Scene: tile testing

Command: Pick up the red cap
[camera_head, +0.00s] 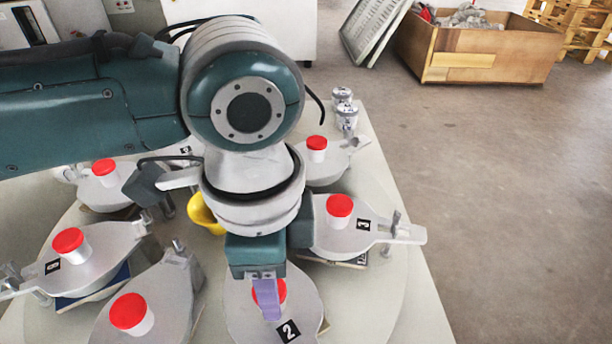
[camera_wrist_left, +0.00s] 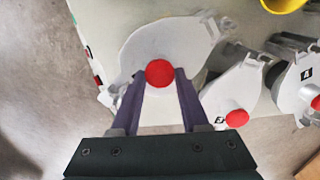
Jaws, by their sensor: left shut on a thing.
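My left gripper (camera_head: 267,300) reaches down over the plate marked 2 (camera_head: 245,315) at the front of the table. Its purple fingers are shut on a red cap (camera_head: 281,289). In the left wrist view the red cap (camera_wrist_left: 159,73) sits between the two fingertips, over the grey plate (camera_wrist_left: 140,55). In the head view the fingers hide part of the cap, and I cannot tell whether it is lifted off its white cup. My right gripper is in neither view.
Other plates carry red-capped white cups, among them the caps at plate 3 (camera_head: 339,205), front left (camera_head: 128,311) and left (camera_head: 68,240). A yellow bowl (camera_head: 204,214) stands mid-table. Small jars (camera_head: 346,115) stand at the back right. A wooden crate (camera_head: 480,55) is on the floor.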

